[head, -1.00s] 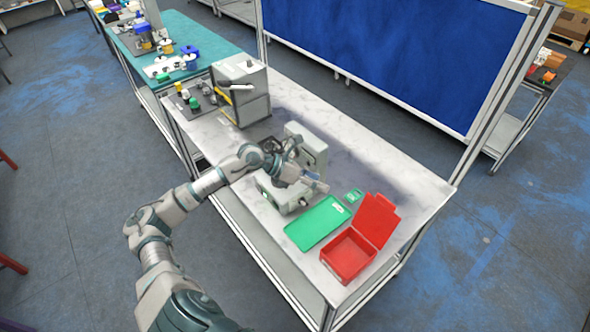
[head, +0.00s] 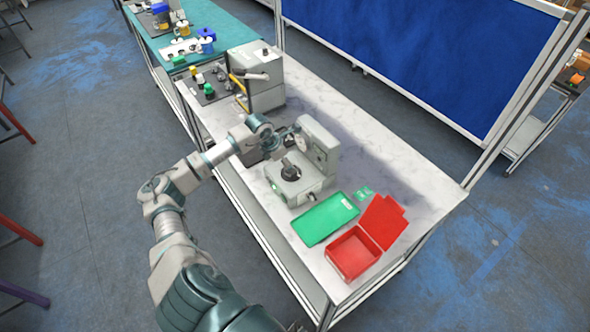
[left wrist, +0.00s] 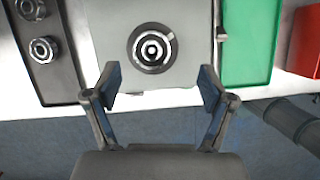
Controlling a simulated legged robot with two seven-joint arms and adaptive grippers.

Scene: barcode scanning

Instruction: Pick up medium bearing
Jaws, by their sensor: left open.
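My left gripper (left wrist: 160,85) is open and empty; in the head view it is small, at the end of my left arm (head: 290,134) by the grey machine. In the left wrist view a round metal ring part on a black seat (left wrist: 151,47) sits on the grey machine's plate, ahead of and between the open fingers, apart from them. The black seat also shows in the head view (head: 291,172). Two metal ring parts, one at the top left (left wrist: 30,8) and one below it (left wrist: 44,49), lie on a dark tray (left wrist: 57,84). I cannot tell which is the medium bearing.
The grey machine (head: 321,150) has a tall upright beside the seat. A green tray (head: 323,219) and an open red box (head: 352,254) stand to its right. A grey boxy device (head: 262,75) stands behind to the left. The white table (head: 395,165) is clear at the back.

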